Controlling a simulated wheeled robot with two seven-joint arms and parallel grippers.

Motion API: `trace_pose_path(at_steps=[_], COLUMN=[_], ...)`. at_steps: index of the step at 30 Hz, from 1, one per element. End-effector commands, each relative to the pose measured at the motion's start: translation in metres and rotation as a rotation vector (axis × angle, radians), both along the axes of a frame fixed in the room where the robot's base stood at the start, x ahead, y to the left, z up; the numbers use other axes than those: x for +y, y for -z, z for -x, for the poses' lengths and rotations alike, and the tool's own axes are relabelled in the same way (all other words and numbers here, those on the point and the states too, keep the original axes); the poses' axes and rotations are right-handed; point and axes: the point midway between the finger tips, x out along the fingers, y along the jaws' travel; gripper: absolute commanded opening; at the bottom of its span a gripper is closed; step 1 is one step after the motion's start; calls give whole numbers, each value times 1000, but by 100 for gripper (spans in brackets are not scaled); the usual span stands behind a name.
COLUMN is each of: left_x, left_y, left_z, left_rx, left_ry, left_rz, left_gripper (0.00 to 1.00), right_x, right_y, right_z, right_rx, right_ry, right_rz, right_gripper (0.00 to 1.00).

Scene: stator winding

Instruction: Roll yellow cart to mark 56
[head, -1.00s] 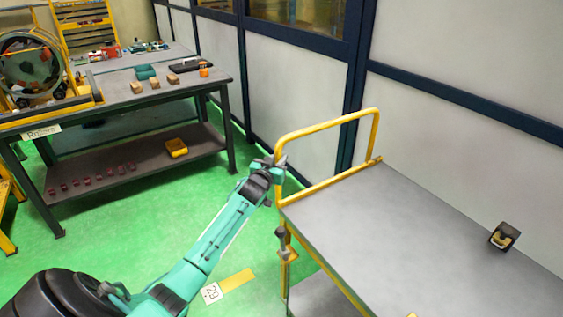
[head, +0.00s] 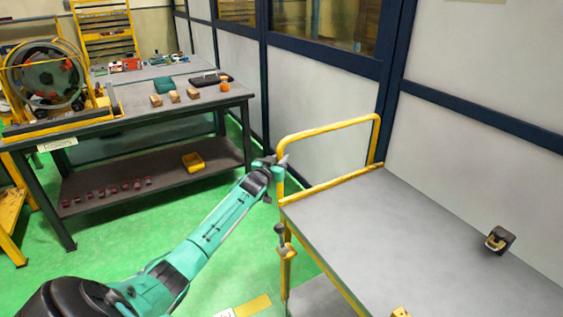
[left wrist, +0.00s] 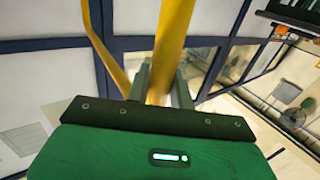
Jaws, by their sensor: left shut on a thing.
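The yellow cart stands at the right in the head view, with a yellow tube handle (head: 328,129) at its far left end and a grey top deck (head: 400,235). My left gripper (head: 279,166) is shut on the handle's near upright. The left wrist view shows the yellow tube (left wrist: 172,45) between my gripper's fingers (left wrist: 160,85). A floor mark with a yellow strip (head: 253,306) lies left of the cart, its number plate cut off at the bottom edge. No mark reading 56 shows. My right gripper is not in view.
A dark workbench (head: 180,104) with a reel, small blocks and a yellow tray (head: 193,162) on its lower shelf stands at the left. A panelled wall (head: 480,150) runs behind the cart. Green floor is open between bench and cart.

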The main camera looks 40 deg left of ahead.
Motion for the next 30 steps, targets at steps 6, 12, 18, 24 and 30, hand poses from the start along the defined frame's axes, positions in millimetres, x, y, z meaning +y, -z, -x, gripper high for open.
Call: trace_pose_path(at_steps=[6,12,18,24,30], left_x=[1,1,0,-2,-8], left_y=[4,3,2,3,4], left_z=[1,1,1,13,41], left_rx=[8,6,4,5,5], left_ry=[-3,-2,-1,-1,-1], left_rz=[0,0,0,1,0], left_gripper=[0,42,42,42,42], right_x=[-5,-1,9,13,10], right_y=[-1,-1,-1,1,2], right_z=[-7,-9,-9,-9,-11], right_rx=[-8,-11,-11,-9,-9], right_ry=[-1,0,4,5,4], right_rz=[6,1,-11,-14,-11], right_gripper=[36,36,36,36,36])
